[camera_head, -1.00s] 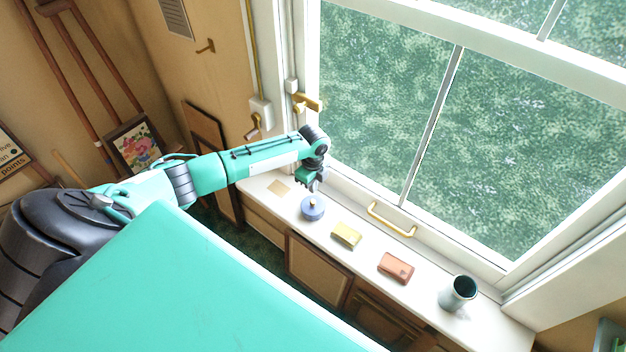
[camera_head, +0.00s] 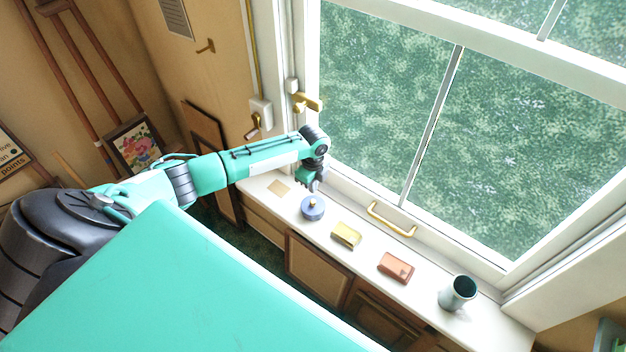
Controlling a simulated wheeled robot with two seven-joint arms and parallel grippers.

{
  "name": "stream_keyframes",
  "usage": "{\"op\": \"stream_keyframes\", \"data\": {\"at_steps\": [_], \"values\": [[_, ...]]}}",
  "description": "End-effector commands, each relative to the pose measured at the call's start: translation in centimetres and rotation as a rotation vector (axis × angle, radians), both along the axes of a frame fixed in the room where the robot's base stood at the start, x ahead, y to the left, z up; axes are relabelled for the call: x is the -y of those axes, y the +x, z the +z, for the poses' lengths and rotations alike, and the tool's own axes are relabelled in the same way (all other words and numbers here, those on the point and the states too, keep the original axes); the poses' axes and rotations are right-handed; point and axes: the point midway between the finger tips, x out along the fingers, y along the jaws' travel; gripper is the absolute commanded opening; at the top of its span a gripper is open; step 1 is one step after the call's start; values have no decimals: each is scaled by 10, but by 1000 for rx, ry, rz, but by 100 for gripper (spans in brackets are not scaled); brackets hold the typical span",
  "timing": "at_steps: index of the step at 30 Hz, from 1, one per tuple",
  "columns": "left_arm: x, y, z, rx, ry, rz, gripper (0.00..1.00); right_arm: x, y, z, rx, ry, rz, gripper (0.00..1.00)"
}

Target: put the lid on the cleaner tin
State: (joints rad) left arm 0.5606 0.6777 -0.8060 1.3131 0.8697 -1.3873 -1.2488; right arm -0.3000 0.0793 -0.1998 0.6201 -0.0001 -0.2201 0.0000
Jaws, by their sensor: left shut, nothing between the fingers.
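A round blue tin (camera_head: 312,209) stands on the white window sill, with a small pale knob on its top, so a lid appears to sit on it. Whether that lid is fully seated is too small to tell. My left gripper (camera_head: 313,187) is just above and behind the tin, pointing down, shut and empty. It seems apart from the knob. My right gripper is not in view.
On the sill (camera_head: 362,262) stand a yellow block (camera_head: 347,235), a reddish-brown block (camera_head: 395,268) and a grey-green cup (camera_head: 458,293). A flat tan square (camera_head: 279,188) lies left of the tin. The window with a brass handle (camera_head: 391,220) rises behind.

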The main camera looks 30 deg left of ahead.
Motion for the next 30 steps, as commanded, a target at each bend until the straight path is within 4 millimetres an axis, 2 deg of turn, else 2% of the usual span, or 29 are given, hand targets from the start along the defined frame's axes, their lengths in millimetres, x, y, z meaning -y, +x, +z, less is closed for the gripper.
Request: {"op": "stream_keyframes", "data": {"at_steps": [30], "values": [[0, 0, -31, 0, 0, -1, 0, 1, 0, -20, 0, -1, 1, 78]]}}
